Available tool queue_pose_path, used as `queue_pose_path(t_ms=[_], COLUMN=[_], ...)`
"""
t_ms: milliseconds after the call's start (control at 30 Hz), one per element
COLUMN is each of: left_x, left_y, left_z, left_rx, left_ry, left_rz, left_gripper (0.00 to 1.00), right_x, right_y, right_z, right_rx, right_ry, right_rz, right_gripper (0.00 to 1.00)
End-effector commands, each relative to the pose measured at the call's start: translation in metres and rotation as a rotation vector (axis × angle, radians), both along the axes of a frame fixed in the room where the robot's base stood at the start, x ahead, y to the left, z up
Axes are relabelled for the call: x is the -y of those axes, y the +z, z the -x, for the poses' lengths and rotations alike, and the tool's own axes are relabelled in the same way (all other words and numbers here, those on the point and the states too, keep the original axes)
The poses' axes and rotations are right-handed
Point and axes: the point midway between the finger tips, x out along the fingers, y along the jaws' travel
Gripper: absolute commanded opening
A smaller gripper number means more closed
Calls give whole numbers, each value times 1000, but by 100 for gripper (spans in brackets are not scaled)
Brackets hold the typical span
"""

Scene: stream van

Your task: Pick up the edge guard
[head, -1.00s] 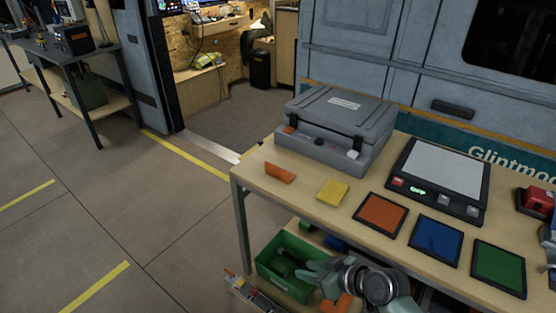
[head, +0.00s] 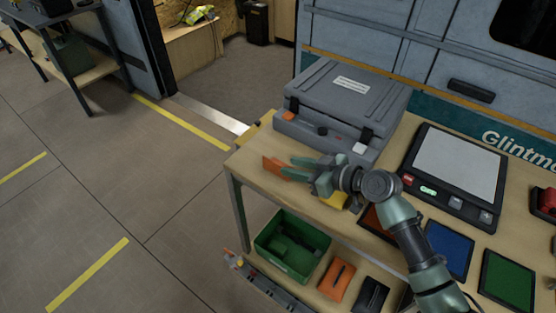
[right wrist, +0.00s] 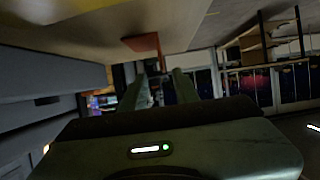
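The edge guard, which I take to be the small orange upright piece (head: 272,166), stands near the left end of the wooden table. It also shows in the right wrist view (right wrist: 144,43), where the picture is turned over and the piece sits beyond the fingertips. My right gripper (head: 300,168) reaches in from the right, low over the table, with its fingers pointing at the orange piece. The fingers are apart (right wrist: 157,88) with nothing seen held between them. In the head view they overlap the piece's right side, so contact is unclear. My left gripper is out of view.
A grey case (head: 345,105) stands close behind my right gripper. A yellow piece (head: 335,201) lies partly under my wrist. Orange, blue (head: 449,247) and green mats (head: 508,280) and a black-framed device (head: 455,170) lie to the right. A green bin (head: 290,262) is on the lower shelf.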

Motion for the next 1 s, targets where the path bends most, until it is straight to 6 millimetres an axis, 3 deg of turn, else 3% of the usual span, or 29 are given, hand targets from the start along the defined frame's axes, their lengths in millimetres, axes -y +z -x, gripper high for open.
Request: queue_pose_path(t_ms=[433, 767, 867, 1000], left_x=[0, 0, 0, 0], left_y=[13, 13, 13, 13], left_z=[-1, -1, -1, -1], left_rx=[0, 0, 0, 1], left_ry=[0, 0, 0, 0], left_rz=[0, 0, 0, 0], left_gripper=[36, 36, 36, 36], right_x=[-47, -52, -52, -52], right_y=[-21, -25, -25, -25], right_z=[-31, -35, -35, -35], right_rx=[-2, 0, -1, -1], right_ry=[1, 1, 1, 1], right_rz=[-2, 1, 2, 2], right_gripper=[30, 30, 2, 0])
